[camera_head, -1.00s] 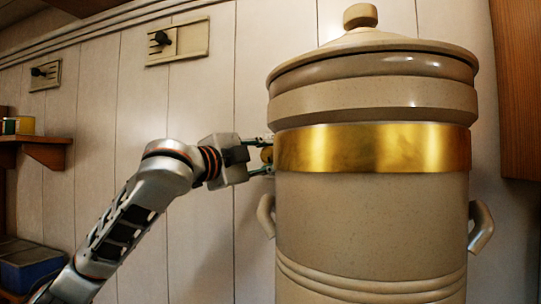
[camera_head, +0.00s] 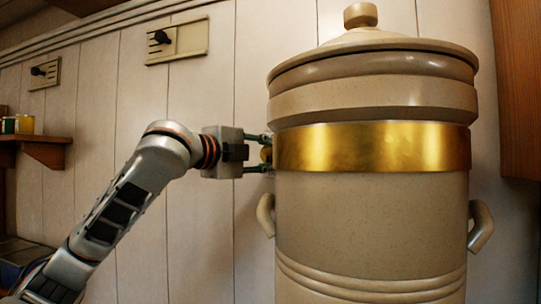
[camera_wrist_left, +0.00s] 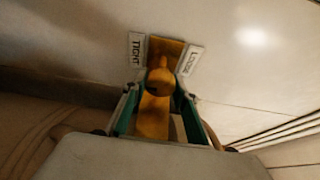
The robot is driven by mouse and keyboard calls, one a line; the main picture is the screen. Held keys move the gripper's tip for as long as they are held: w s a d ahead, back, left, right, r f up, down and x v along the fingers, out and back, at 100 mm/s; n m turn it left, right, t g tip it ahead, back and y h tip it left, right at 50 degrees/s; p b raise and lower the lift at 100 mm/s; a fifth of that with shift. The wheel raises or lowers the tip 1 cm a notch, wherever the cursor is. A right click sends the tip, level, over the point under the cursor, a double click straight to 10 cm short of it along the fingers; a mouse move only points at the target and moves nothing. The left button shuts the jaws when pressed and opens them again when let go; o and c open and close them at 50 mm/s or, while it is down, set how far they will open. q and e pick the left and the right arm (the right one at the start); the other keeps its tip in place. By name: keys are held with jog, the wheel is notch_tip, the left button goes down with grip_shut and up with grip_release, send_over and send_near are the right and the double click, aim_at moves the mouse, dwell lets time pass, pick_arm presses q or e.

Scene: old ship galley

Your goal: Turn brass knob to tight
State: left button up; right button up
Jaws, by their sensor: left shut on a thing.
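The brass knob (camera_wrist_left: 157,98) is between the fingers of my left gripper (camera_wrist_left: 155,103) in the left wrist view. The gripper is shut on it. A TIGHT label (camera_wrist_left: 137,50) lies to the left of the knob's brass plate (camera_wrist_left: 166,48) and a LOOSE label (camera_wrist_left: 189,60) to the right. In the head view my left gripper (camera_head: 262,154) reaches the left side of the big jar's brass band (camera_head: 373,148). Only a small bit of the knob (camera_head: 266,154) shows there, between the fingers. My right gripper is not in view.
The tall beige lidded jar (camera_head: 372,225) fills the right half of the head view. Its left handle (camera_head: 266,215) sits just below my gripper. A wooden shelf (camera_head: 45,150) with small containers is on the far left wall. The panelled wall (camera_head: 200,245) stands behind.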

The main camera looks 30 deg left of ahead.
pick_arm(q)
jog(key=o, duration=1.1)
jog(key=s, duration=0.4)
jog(key=s+a, duration=0.1)
jog(key=s, duration=0.7)
jog(key=shift+a, duration=0.4)
jog(key=shift+w, duration=0.1)
